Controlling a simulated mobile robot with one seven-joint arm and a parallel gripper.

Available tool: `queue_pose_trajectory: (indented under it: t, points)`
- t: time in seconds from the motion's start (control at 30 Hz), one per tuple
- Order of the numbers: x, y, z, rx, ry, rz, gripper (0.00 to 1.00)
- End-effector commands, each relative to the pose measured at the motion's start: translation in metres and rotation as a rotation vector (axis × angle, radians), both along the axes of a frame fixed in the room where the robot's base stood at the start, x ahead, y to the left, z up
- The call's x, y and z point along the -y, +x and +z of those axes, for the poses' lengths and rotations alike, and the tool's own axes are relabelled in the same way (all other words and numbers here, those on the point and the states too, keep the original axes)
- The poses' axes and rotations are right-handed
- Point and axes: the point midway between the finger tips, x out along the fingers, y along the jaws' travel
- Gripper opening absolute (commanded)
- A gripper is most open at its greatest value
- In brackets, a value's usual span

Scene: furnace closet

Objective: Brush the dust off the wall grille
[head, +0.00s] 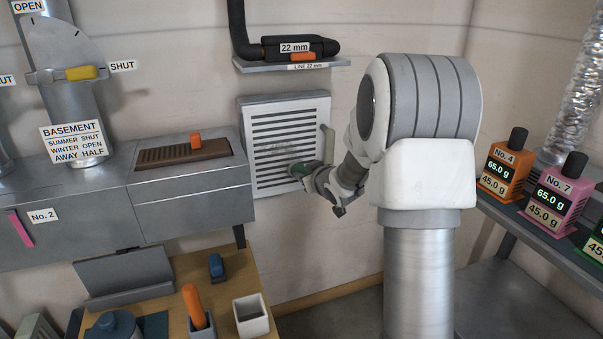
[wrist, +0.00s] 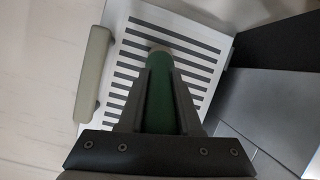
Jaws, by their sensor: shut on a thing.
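The wall grille (head: 290,125) is a white panel with dark horizontal slats, set in a grey frame on the wall. A greyish smudge of dust shows near its middle in the head view. My gripper (head: 308,172) is in front of its lower right part. I cannot tell whether the tip touches the grille. The grille (wrist: 190,45) fills the middle of the wrist view, partly hidden by the brush and fingers.
A pale handle (wrist: 94,75) stands at the grille's side. A grey cabinet (head: 195,200) is left of the grille. A shelf with a black pipe (head: 300,47) is above. A wooden table (head: 240,290) holds a white cup (head: 251,318) and a blue-handled item (head: 216,266). Weighing boxes (head: 503,170) stand right.

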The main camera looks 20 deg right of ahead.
Motion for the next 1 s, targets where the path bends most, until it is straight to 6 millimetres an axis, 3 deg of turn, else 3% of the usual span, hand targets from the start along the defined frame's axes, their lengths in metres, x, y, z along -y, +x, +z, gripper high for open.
queue_pose_trajectory:
  t: [0.5, 1.0]
  points:
    - [0.030, -0.001, 0.001, -0.001, 0.001, -0.001, 0.00]
    - [0.031, 0.000, 0.000, 0.001, 0.000, 0.000, 0.00]
